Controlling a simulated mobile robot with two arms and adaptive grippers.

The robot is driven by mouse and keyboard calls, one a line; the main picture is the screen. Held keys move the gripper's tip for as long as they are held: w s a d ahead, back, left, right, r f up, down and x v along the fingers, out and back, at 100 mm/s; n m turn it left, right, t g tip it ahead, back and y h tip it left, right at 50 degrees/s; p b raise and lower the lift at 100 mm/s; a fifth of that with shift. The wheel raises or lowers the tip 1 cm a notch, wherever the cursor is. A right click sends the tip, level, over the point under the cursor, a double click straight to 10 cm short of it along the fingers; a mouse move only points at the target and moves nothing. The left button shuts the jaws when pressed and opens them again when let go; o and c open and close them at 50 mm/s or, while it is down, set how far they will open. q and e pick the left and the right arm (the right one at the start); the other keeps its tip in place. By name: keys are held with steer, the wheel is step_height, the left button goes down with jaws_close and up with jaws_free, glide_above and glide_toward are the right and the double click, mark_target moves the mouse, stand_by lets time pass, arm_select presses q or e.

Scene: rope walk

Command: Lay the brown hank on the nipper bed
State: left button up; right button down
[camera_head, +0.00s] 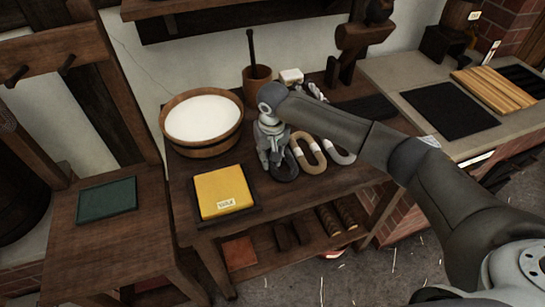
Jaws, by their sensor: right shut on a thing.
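My right gripper (270,158) is shut, pointing down over the middle table, and seems to be on a dark looped hank (287,174) at its fingertips. I cannot tell whether this dark hank is lifted or still touches the wood. A tan-brown hank (321,162) lies just right of it, and a pale grey hank (345,157) lies right of that, partly behind my arm. I cannot tell for sure which thing is the nipper bed. A dark green pad (106,200) lies on the left wooden bench. My left gripper is not in view.
A wooden tub (203,149) of white material stands left of the gripper. In front is a yellow block (224,191) on a black tray. A brown pot (257,80) stands behind. A black mat (449,110) and yellow wooden strips (494,91) lie on the right counter.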

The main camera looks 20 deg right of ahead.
steer(key=shift+w+r, duration=0.1)
steer(key=shift+r, duration=0.25)
step_height(320, 180, up, 2)
steer(key=shift+a+r+b, duration=0.1)
steer(key=shift+r+b, duration=0.1)
steer(key=shift+b, duration=0.25)
steer(key=s+a+r, duration=0.4)
steer(key=s+r, duration=0.6)
steer(key=s, duration=0.4)
steer(key=s+d+f, duration=0.2)
steer(key=s+d, duration=0.4)
steer(key=s, duration=0.1)
steer(key=shift+s+d+f+b, duration=0.2)
steer(key=shift+s+d+b, duration=0.05)
steer(key=shift+b, duration=0.05)
